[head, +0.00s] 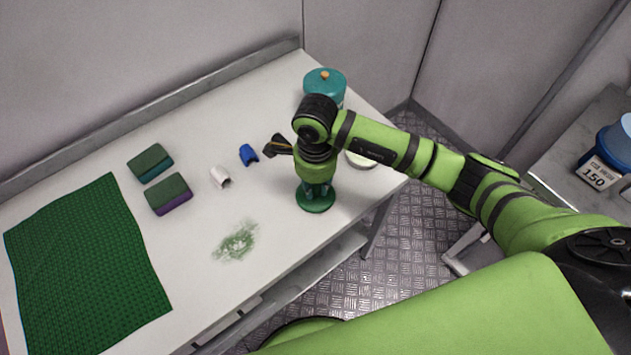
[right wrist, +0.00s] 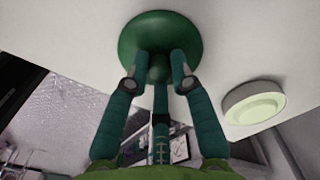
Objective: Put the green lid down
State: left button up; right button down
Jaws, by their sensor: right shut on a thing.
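The round dark green lid (head: 316,203) is under my right gripper (head: 317,186), by the front edge of the white table. In the right wrist view my right gripper (right wrist: 158,66) has its teal fingers closed around the knob of the lid (right wrist: 158,28). The lid lies flat, knob towards the gripper, at or very near the tabletop. I cannot tell whether it touches. My left gripper is not in view.
A teal pot (head: 333,85) with an orange knob stands behind my right arm. A pale round dish (head: 362,161) sits right of the lid, partly hidden. A blue piece (head: 249,155), a white piece (head: 220,176), two sponges (head: 169,194) and a green mat (head: 85,265) lie left. A green smear (head: 237,242) marks the table (head: 200,270).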

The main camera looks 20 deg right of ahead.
aim_at(315, 188)
jog(key=shift+f, duration=0.1)
jog(key=c, duration=1.5)
grip_release()
jog(key=o, duration=0.4)
jog(key=shift+r, duration=0.3)
notch_tip(315, 188, up, 12)
jog(key=b, duration=0.3)
jog(key=shift+f, duration=0.15)
